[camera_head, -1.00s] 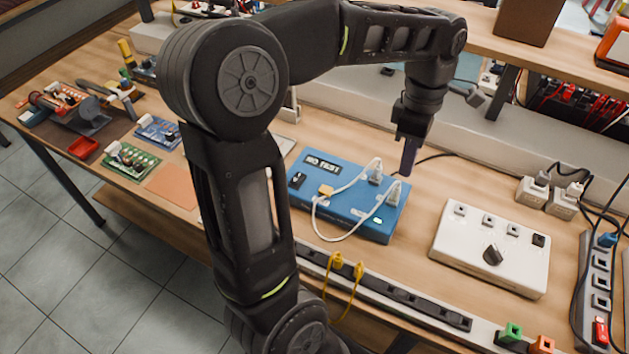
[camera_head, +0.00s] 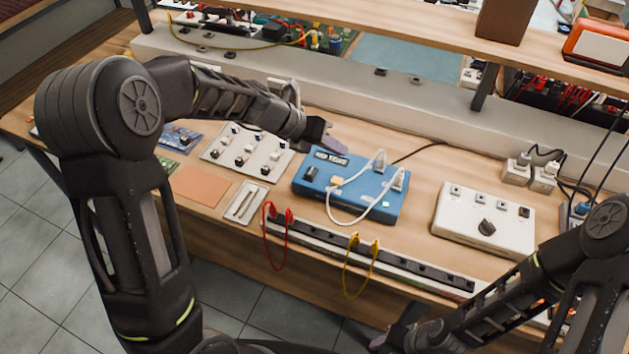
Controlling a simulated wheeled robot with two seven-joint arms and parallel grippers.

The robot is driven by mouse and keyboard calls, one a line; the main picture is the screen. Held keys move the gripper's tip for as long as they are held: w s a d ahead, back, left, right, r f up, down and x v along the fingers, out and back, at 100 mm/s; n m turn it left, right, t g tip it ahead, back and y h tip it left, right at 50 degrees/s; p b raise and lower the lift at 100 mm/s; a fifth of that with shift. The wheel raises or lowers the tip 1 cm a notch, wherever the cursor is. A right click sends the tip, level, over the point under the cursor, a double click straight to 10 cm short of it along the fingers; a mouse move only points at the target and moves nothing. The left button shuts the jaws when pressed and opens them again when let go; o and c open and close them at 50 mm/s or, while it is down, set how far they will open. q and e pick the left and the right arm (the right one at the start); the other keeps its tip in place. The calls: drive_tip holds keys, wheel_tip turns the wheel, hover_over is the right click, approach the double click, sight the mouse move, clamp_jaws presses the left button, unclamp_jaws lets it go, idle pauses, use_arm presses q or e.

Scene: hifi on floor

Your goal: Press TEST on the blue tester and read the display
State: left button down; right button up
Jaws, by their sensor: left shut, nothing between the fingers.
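The blue tester (camera_head: 345,196) lies flat near the middle of the bench. A small dark display (camera_head: 331,157) is at its far left; its light lettering is too small to read surely. A black part (camera_head: 311,174) sits near its left edge and a small pale green-white patch (camera_head: 386,204) at its near right. I cannot tell which part is TEST. A white cable (camera_head: 345,221) loops over the tester, with white plugs (camera_head: 398,178) standing on top. My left gripper (camera_head: 328,143) is shut and empty, just beyond the display. My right gripper (camera_head: 384,342) is low at the front, its fingers unclear.
A white box with a black knob (camera_head: 487,228) stands right of the tester. A panel of switches (camera_head: 245,150) and a small tray (camera_head: 246,202) lie to the left. A black socket strip (camera_head: 400,265) with red and yellow leads runs along the front. A raised shelf stands behind.

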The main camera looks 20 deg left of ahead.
use_arm(q)
drive_tip(key=shift+w+a, duration=0.1)
drive_tip(key=shift+w, duration=0.35)
drive_tip(key=shift+s+f, duration=0.1)
drive_tip(key=b, duration=0.7)
hover_over(334, 181)
wheel_tip(334, 181, down, 6)
drive_tip(key=shift+f, duration=0.25)
drive_tip(key=shift+f+b, duration=0.7)
drive_tip(key=shift+f, duration=0.3)
drive_tip(key=shift+f, duration=0.1)
idle(0.6)
drive_tip(key=shift+f, duration=0.35)
